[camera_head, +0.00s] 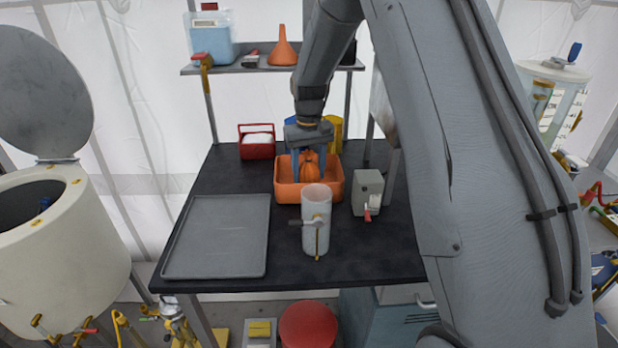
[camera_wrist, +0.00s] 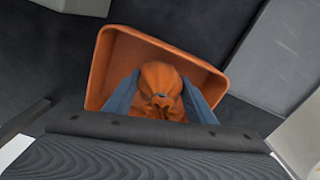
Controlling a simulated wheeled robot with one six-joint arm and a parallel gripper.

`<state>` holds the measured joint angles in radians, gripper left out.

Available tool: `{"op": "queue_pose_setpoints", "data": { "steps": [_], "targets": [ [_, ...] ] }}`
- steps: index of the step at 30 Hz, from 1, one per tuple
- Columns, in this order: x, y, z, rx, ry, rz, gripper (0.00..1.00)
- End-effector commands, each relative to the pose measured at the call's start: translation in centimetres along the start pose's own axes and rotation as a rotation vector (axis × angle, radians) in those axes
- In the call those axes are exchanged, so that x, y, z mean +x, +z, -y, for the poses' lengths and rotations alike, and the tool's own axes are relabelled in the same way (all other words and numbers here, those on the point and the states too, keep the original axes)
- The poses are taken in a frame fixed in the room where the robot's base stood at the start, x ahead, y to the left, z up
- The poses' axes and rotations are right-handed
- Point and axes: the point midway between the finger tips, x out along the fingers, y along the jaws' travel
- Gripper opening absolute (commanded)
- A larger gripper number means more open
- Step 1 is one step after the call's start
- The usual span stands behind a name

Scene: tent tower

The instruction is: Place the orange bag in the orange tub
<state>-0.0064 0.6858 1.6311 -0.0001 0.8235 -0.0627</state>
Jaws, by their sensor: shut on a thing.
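The orange bag (camera_head: 309,166) is between the blue fingers of my gripper (camera_head: 308,168). In the wrist view the bag (camera_wrist: 160,88) is gathered at its top, with a blue finger of my gripper (camera_wrist: 160,100) on each side. The orange tub (camera_head: 283,192) stands on the dark table. In the wrist view the tub's rim (camera_wrist: 99,68) surrounds the bag on the visible sides. The bag is over or inside the tub; I cannot tell whether it touches the floor of the tub. My gripper's body hides the near part of the tub.
A clear cylinder (camera_head: 317,235) with a tap stands in front of the tub. A grey box (camera_head: 367,193) is close on its right. A grey tray (camera_head: 220,235) lies at the left. A red caddy (camera_head: 257,149) and a yellow container (camera_head: 335,130) stand behind.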

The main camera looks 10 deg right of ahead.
Motion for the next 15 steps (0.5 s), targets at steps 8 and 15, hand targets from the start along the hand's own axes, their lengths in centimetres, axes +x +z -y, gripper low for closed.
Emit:
{"op": "queue_pose_setpoints", "data": {
  "steps": [8,15],
  "targets": [
    [2.6,0.0,0.0,0.000,0.000,0.000,0.20],
    [2.8,0.0,0.0,0.000,0.000,0.000,0.20]
  ]
}}
